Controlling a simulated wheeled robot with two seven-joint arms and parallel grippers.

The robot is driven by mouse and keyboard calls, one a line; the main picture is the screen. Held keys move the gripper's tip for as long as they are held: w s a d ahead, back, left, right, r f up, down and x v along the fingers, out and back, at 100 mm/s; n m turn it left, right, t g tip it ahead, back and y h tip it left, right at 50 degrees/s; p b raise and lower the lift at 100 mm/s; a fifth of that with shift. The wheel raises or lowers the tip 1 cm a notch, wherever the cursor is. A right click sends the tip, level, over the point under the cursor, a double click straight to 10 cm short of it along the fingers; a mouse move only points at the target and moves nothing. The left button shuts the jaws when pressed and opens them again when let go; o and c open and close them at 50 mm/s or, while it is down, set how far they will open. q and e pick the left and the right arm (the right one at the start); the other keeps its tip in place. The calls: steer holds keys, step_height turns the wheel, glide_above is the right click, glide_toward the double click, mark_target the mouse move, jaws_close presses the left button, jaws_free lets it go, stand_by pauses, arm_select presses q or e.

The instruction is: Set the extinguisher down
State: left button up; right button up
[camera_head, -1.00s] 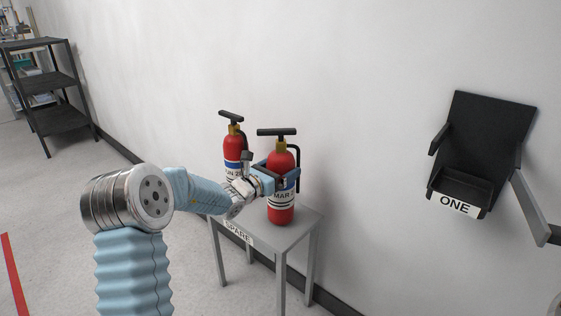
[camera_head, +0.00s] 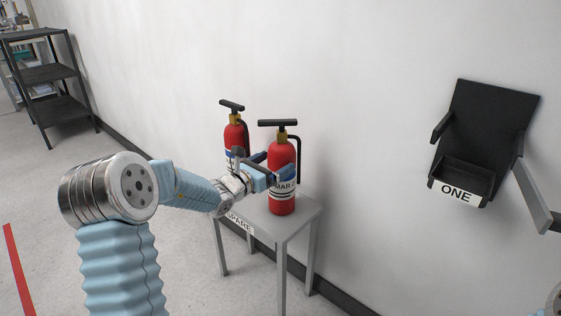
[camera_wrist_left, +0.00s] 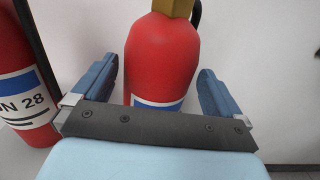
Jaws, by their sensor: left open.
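A red fire extinguisher with a label reading "MAR" (camera_head: 282,204) stands upright on the grey table marked SPARE (camera_head: 295,222). My left gripper (camera_head: 276,168) is at its upper body, one finger on each side, and is open. In the left wrist view the extinguisher (camera_wrist_left: 163,60) is between the two spread fingers (camera_wrist_left: 160,88), with a gap showing on each side. A second red extinguisher (camera_head: 234,137) stands behind it to the left, partly hidden by my gripper. It also shows at the left of the left wrist view (camera_wrist_left: 15,80), labelled "28".
A black wall bracket marked ONE (camera_head: 487,130) hangs empty on the right, with a grey flap (camera_head: 533,196) beside it. The white wall is close behind the table. A dark shelf rack (camera_head: 48,90) stands far left. The floor left of the table is clear.

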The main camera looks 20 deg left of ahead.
arm_select(q)
steer(key=v, duration=0.8)
steer(key=shift+b, duration=0.4)
steer(key=shift+s, duration=0.15)
